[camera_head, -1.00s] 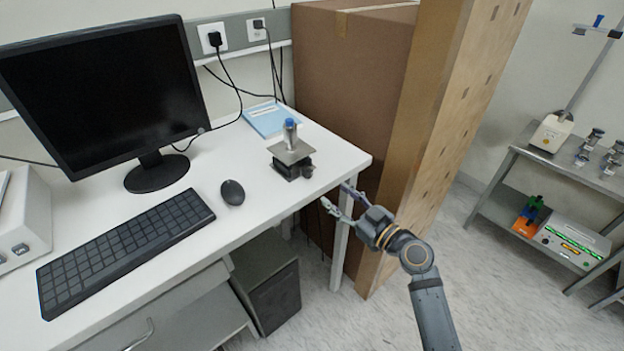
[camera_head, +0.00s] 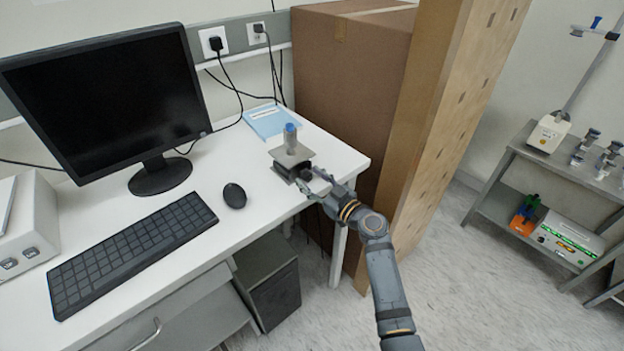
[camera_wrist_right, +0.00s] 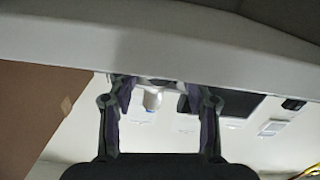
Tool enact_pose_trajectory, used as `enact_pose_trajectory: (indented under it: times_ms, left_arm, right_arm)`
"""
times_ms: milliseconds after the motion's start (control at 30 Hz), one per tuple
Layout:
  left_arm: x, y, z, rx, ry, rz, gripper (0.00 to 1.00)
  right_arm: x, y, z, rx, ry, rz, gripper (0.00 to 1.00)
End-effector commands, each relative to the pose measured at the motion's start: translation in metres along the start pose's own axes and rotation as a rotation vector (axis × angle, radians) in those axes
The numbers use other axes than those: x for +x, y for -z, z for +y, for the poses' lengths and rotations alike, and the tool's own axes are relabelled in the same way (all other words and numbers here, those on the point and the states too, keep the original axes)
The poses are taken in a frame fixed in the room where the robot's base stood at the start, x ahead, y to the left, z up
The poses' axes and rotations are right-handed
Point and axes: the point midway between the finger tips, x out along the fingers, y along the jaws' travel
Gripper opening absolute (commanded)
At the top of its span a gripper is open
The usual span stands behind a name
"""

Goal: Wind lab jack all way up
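The lab jack (camera_head: 291,155) stands on the white desk near its right end. It has a grey metal top plate and a dark body, and looks low. A small clear vial with a blue cap (camera_head: 290,136) stands upright on the plate. My right gripper (camera_head: 313,182) reaches in from the lower right, at the jack's near right side by its dark knob. Its fingers are apart; I cannot tell whether they touch the knob. In the right wrist view the open fingers (camera_wrist_right: 157,92) flank a pale object that I cannot identify. My left gripper is not in view.
A mouse (camera_head: 234,195), keyboard (camera_head: 132,252) and monitor (camera_head: 110,95) are left of the jack. A blue booklet (camera_head: 270,122) lies behind it. A large cardboard box (camera_head: 350,90) and a wooden panel (camera_head: 450,120) stand close to the desk's right end.

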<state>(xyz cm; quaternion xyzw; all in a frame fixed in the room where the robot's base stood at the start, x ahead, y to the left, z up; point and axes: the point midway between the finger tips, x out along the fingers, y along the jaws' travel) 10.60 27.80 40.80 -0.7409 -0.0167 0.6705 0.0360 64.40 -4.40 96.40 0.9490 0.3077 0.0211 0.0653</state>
Motion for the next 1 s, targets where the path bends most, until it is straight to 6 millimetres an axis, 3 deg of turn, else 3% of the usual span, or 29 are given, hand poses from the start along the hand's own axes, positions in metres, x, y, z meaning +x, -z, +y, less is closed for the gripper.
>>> enact_pose_trajectory:
  times_ms: [33, 367, 567, 733, 1000]
  left_arm:
    - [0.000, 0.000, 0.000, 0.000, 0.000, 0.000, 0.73]
    - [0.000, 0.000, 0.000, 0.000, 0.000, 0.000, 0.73]
    - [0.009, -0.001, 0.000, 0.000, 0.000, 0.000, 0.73]
    - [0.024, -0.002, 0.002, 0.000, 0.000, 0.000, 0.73]
    - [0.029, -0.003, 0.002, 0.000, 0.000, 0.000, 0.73]
  right_arm:
    - [0.000, 0.000, 0.000, 0.000, 0.000, 0.000, 0.42]
    - [0.000, 0.000, 0.000, 0.000, 0.000, -0.001, 0.00]
    - [0.000, -0.003, 0.000, 0.064, 0.000, 0.001, 0.00]
    - [0.000, -0.004, 0.000, 0.266, 0.001, 0.001, 0.00]
    - [0.000, -0.001, 0.001, 0.488, 0.001, 0.000, 0.00]
